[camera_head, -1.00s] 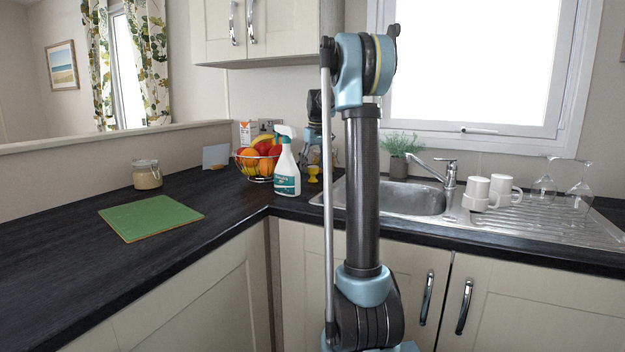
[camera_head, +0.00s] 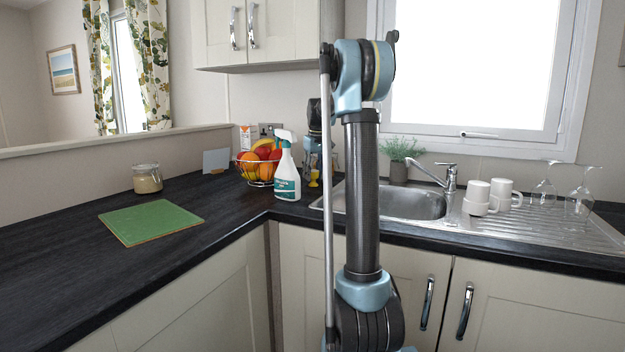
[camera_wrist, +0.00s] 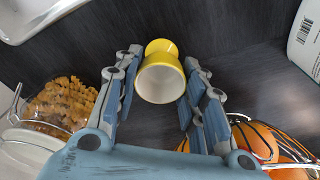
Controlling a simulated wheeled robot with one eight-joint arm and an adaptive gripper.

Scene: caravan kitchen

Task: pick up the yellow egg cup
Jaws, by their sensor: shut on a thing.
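The yellow egg cup (camera_wrist: 160,76) is between the two fingers of my gripper (camera_wrist: 160,84) in the wrist view, its open rim toward the camera and its foot against the dark worktop behind. My gripper is shut on it, with a finger at each side. In the head view the egg cup (camera_head: 314,178) is a small yellow shape right of the spray bottle, partly hidden by my gripper. Whether it stands clear of the worktop cannot be told.
A white spray bottle (camera_head: 287,170) stands close left of the egg cup, before a wire fruit basket (camera_head: 258,182). A glass jar of pasta (camera_wrist: 58,104) is near my gripper. The sink (camera_head: 400,203) lies to the right. A green board (camera_head: 150,222) lies left on the worktop.

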